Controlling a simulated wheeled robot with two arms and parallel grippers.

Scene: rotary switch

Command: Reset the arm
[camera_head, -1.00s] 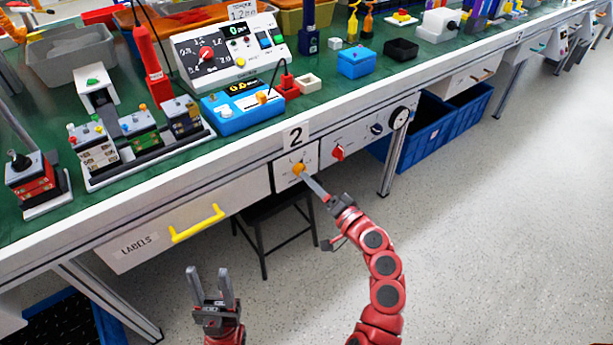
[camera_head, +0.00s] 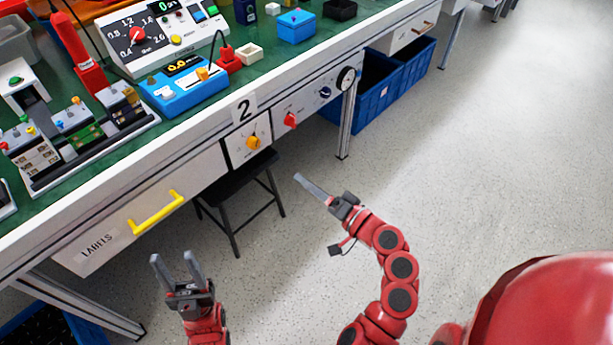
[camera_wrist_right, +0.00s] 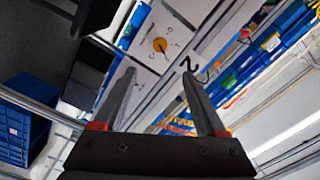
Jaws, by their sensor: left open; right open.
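The yellow-orange rotary switch (camera_head: 252,142) is on a white panel under the number 2 on the bench front. It also shows in the right wrist view (camera_wrist_right: 160,44), apart from the fingers. My right gripper (camera_head: 312,187) is right of and below the switch in the head view, clear of the bench front. In the right wrist view its two fingers (camera_wrist_right: 158,95) are spread with nothing between them. My left gripper (camera_head: 177,270) is at the lower left, open and empty, below the yellow drawer handle.
A red knob (camera_head: 290,119), a dark knob (camera_head: 325,92) and a round gauge (camera_head: 346,78) sit along the bench front. A black stool (camera_head: 236,195) stands under the bench. Blue bins (camera_head: 385,95) are under it further back. The floor to the right is open.

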